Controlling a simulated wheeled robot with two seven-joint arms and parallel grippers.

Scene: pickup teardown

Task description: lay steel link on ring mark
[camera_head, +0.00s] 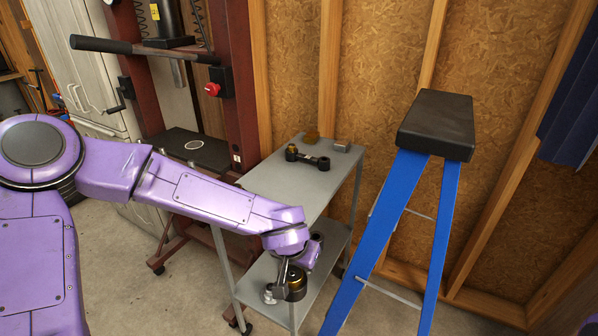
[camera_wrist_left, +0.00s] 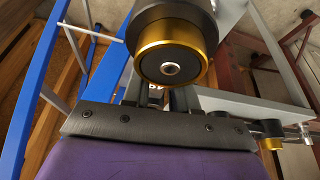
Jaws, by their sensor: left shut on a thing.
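My left gripper (camera_head: 283,274) points down beside the cart, below its top level and in front of the lower shelf. It is shut on the steel link, whose black bushing with a gold band (camera_head: 294,284) hangs at the fingers. In the left wrist view the gold-banded bushing (camera_wrist_left: 170,50) is large, right by the fingers (camera_wrist_left: 180,98); the link's body is mostly hidden there. The ring mark (camera_head: 193,145) is a pale ring on the dark press plate, up and left of the gripper, with nothing on it. My right gripper is not in view.
The red press frame (camera_head: 222,110) stands left. A blue stepladder (camera_head: 385,225) stands close on the right.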

